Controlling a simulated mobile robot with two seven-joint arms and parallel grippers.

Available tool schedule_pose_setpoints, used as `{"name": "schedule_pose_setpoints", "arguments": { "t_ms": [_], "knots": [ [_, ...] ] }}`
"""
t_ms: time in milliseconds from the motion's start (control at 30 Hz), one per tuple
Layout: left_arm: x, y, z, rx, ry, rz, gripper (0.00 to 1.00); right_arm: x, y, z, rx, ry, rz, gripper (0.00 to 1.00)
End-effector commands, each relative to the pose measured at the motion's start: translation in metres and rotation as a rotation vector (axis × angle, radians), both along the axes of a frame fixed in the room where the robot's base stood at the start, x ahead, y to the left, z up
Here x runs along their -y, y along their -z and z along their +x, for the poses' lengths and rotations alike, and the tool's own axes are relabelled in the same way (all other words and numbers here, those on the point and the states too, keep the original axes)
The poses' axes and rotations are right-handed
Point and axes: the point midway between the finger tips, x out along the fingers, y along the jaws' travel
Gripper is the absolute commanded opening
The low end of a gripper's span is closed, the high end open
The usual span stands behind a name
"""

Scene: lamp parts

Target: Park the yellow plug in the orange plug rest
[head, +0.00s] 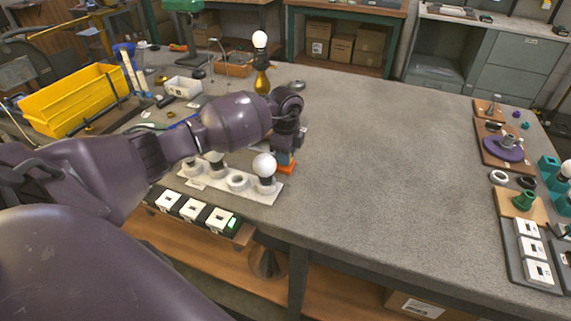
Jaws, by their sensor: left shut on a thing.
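My left gripper (285,152) points down just above the orange plug rest (287,169), near the table's front edge. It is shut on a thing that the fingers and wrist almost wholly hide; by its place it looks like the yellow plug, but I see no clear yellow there. The orange plug rest shows only as a small strip under the fingertips. I cannot tell whether the held thing touches it. My right gripper is not in view.
A white strip (215,184) with bulbs, one bulb (264,166) close left of my gripper, lies at the front edge. A brass lamp (262,82) stands behind my wrist. A yellow bin (75,100) is at left. The table's middle is clear; lamp parts line the right side.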

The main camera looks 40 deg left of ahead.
Motion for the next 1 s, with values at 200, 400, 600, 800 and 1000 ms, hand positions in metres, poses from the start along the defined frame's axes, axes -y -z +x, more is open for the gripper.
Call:
{"name": "schedule_pose_setpoints", "arguments": {
  "t_ms": [200,400,600,800,1000],
  "knots": [
    [0.0,0.0016,0.0,0.0,0.0,0.0,0.0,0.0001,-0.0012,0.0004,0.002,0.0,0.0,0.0],
    [-0.0001,0.0038,-0.0002,-0.001,0.0,0.001,0.0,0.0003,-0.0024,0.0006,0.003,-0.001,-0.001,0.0],
    [-0.0002,0.0054,-0.0004,-0.002,0.0,0.001,0.0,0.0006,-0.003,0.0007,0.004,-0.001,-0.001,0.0],
    [-0.0001,0.0056,-0.0003,-0.002,0.0,0.001,0.0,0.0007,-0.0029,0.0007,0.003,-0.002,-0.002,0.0],
    [-0.0002,0.0059,-0.0005,-0.002,0.0,0.001,0.0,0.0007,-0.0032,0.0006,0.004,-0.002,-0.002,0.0]
  ]
}}
